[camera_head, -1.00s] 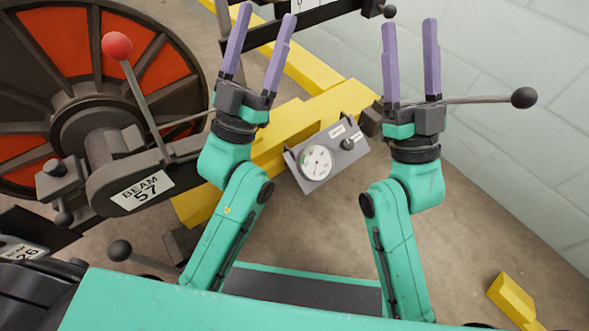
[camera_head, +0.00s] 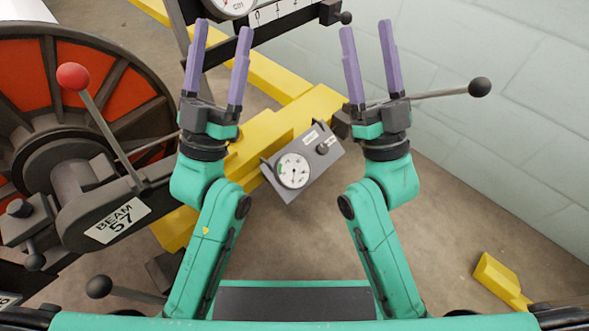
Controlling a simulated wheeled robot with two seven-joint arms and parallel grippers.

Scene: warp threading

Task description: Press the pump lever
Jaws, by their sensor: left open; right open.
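My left gripper (camera_head: 223,28) is open and empty, its two purple fingers pointing up the picture over the yellow frame. My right gripper (camera_head: 367,28) is open and empty, its fingers also pointing up. A grey lever with a black ball (camera_head: 480,87) sticks out to the right from behind my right gripper; its inner end is hidden. Another black-ball lever (camera_head: 98,287) lies at the lower left, left of my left arm. No label shows which is the pump lever. A grey box with a round gauge (camera_head: 293,170) sits between my arms.
A red-ball lever (camera_head: 73,77) rises from the arm marked BEAM 57 (camera_head: 117,221), before a large orange and dark wheel (camera_head: 104,62). The yellow frame (camera_head: 262,138) runs diagonally behind my grippers. A pale wall (camera_head: 520,130) stands at right. A yellow block (camera_head: 497,279) lies on open floor.

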